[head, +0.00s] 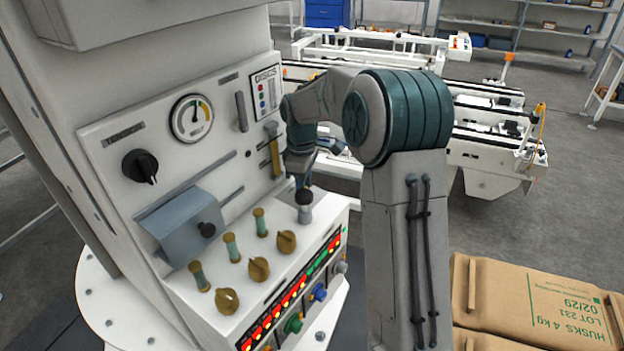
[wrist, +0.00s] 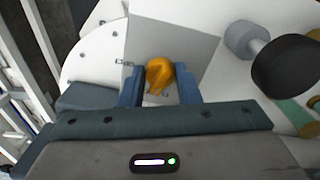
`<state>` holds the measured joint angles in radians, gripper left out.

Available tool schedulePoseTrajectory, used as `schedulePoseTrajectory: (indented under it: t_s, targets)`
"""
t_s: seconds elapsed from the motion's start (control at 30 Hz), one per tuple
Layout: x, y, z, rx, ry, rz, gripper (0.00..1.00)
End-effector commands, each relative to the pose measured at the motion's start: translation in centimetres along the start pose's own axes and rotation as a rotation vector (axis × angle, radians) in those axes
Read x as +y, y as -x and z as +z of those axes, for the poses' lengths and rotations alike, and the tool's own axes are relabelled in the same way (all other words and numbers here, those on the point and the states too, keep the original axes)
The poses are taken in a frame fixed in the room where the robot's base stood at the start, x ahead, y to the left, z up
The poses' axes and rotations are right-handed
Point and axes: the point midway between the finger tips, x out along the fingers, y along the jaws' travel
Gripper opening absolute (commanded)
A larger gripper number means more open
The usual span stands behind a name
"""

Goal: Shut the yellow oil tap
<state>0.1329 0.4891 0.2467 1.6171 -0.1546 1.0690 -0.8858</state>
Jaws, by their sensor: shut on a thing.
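The yellow oil tap (wrist: 160,71) shows in the wrist view as a rounded orange-yellow handle against a flat grey-white face. My gripper (wrist: 161,84) has one blue finger on each side of it and is shut on it. Where the fingers touch the handle is only partly visible. In the head view the fingers and this tap are hidden behind my arm and the console. I cannot tell how far the tap is turned.
A black ball-topped lever (head: 304,198) stands on the console's top corner; its ball (wrist: 287,66) is close right of my gripper. Brass knobs (head: 259,268), capped sight tubes (head: 231,247) and lit buttons (head: 292,298) line the console. Cardboard sacks (head: 540,295) lie at lower right.

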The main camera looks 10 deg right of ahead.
Motion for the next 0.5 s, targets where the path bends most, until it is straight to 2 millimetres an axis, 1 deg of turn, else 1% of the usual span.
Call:
schedulePoseTrajectory:
  t_s: [0.03,0.2,0.5]
  targets:
    - [-0.21,0.13,-0.28,0.003,0.042,-0.002,0.07]
    - [-0.39,0.1,-0.44,0.003,0.163,-0.003,0.07]
    - [-0.65,0.06,-0.64,0.002,0.293,-0.003,0.07]
